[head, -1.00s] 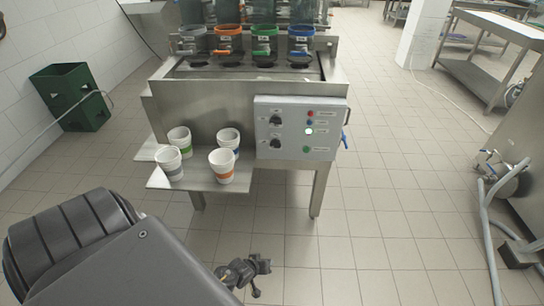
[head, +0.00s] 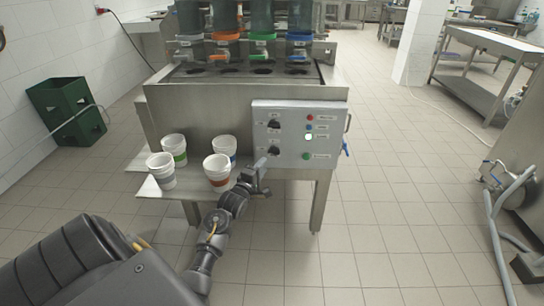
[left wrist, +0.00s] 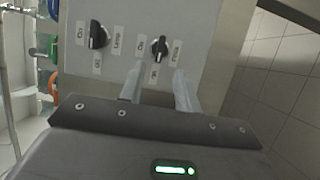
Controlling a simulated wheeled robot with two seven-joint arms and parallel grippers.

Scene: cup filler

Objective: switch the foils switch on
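The foils switch is a black knob on the grey control panel; it is the lower knob (head: 273,150) in the head view. In the left wrist view, the foils switch (left wrist: 160,48) has "On", "Off" and "Foils" labels around it. It lies roughly along the "Off" label's direction, but its exact setting is hard to tell. My left gripper (head: 262,172) is just in front of and below this knob. In the left wrist view, my left gripper's fingers (left wrist: 158,90) are apart with nothing between them, pointing at the knob. My right gripper is not in view.
The lamp switch (head: 274,124) is above the foils switch. Indicator lights and a green button (head: 306,155) sit to the right on the panel. Several cups, one with an orange band (head: 218,172), stand on the shelf close left of my gripper.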

